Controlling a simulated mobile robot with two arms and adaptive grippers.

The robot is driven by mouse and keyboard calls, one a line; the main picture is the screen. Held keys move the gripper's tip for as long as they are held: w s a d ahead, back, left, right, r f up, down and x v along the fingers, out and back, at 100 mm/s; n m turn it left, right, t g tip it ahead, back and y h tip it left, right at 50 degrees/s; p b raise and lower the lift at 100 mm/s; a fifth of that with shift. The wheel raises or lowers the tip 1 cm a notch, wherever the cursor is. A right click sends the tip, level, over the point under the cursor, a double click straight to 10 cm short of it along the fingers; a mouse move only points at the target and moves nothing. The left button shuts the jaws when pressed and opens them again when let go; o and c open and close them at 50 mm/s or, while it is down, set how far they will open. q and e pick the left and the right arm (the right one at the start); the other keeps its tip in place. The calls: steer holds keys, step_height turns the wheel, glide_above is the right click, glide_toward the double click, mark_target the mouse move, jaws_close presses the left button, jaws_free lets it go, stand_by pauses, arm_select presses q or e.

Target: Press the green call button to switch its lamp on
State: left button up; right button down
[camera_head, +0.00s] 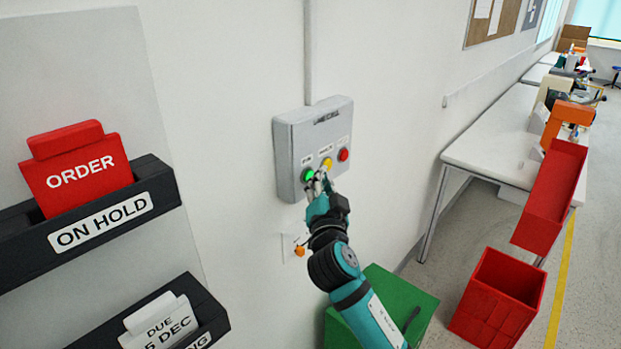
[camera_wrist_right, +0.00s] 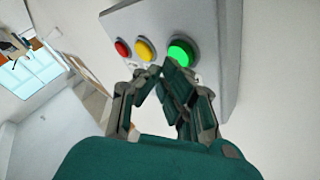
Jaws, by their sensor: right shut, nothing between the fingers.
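The grey call box (camera_head: 285,147) is fixed to the white wall, with a green button (camera_head: 308,174), a yellow button (camera_head: 326,163) and a red button (camera_head: 343,155) in a row. The green button looks bright, as if lit; it also shows bright green in the right wrist view (camera_wrist_right: 181,52). My right gripper (camera_head: 319,183) is shut and empty, its fingertips just in front of the box beside the green button. In the wrist view the fingertips (camera_wrist_right: 160,70) are close to the green button; I cannot tell whether they touch it. My left gripper is out of view.
A small wall plate with an orange knob (camera_head: 299,251) is below the box, partly behind my right arm. A green bin (camera_head: 405,287) and a red bin (camera_head: 497,300) stand below. Black wall holders (camera_head: 20,245) with cards are at the left. A white table (camera_head: 490,140) stands at the right.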

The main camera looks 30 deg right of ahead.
steer(key=s+d, duration=0.2)
steer(key=s, duration=0.3)
steer(key=shift+s+d, duration=0.15)
steer(key=shift+s, duration=0.15)
stand_by(0.4)
